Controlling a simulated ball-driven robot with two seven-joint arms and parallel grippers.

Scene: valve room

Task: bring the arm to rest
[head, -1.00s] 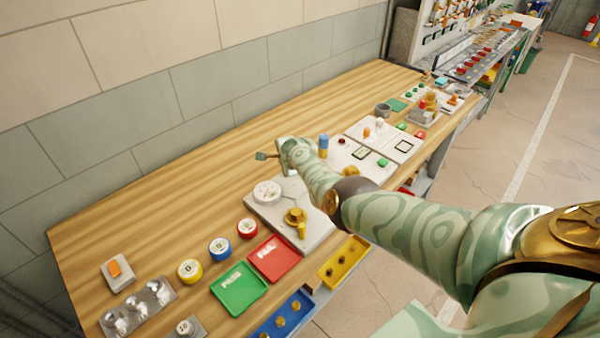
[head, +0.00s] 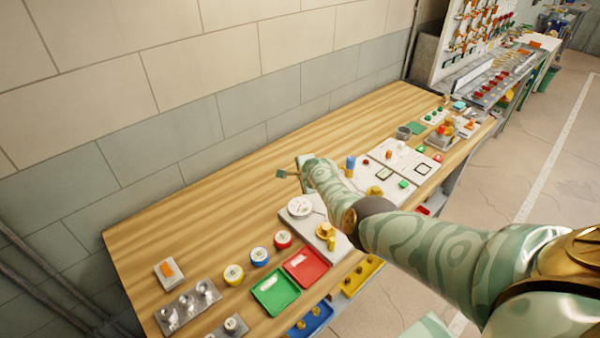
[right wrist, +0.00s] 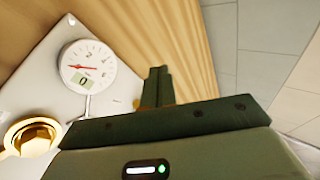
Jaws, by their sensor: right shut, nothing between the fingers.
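My right arm reaches in from the right over the workbench (head: 232,210) in the head view. Its gripper (head: 281,174) is above the bench's wooden top, just behind a plate with a round gauge (head: 300,207) and a brass valve (head: 326,232). In the right wrist view the gripper's fingers (right wrist: 158,84) are together with nothing between them. The gauge (right wrist: 87,66) is left of the fingers there, its red needle pointing left. Part of the brass fitting (right wrist: 32,137) shows at the lower left. My left gripper is not in view.
A green tray (head: 275,303) and a red tray (head: 327,270) lie at the bench's front. Yellow, blue and red round pots stand behind them. White panels (head: 420,151) and small parts lie further right. The back-left bench top is clear up to the wall.

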